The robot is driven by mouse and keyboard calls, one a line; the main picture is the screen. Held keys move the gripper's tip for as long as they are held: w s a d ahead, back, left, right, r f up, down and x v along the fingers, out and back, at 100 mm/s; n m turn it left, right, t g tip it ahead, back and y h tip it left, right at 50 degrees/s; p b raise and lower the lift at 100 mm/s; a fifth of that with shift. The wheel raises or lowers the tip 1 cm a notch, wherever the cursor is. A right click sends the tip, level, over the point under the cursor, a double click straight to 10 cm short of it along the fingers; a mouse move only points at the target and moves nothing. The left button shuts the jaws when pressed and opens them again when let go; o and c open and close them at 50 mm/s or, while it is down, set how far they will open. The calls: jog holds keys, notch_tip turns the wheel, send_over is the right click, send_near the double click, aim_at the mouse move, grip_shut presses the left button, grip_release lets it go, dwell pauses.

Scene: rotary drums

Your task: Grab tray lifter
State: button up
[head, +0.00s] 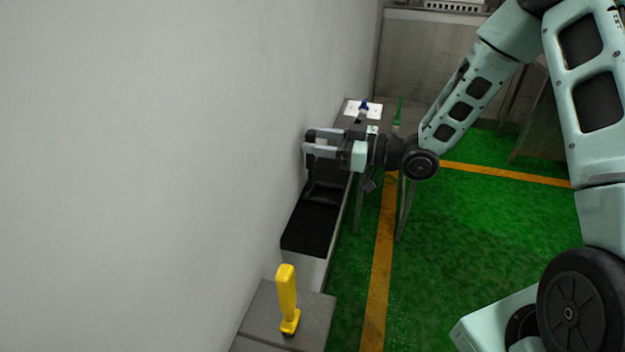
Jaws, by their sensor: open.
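My gripper (309,142) is in the middle of the head view, near the wall above a long narrow bench. Its two fingers point left and are open, with nothing seen between them. A yellow tool with an upright handle (287,293) stands on a grey surface at the bottom, well below and apart from my gripper in the picture. A small blue item (364,104) lies on a white sheet behind my gripper. I cannot tell for sure which of these is the tray lifter.
A black mat or tray (310,228) lies on the bench along the wall (180,150). A green upright item (398,112) is at the bench's far end. The green floor (480,220) with yellow lines is open to the right.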

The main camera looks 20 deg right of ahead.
grip_shut()
jog(key=shift+d+r, duration=0.1)
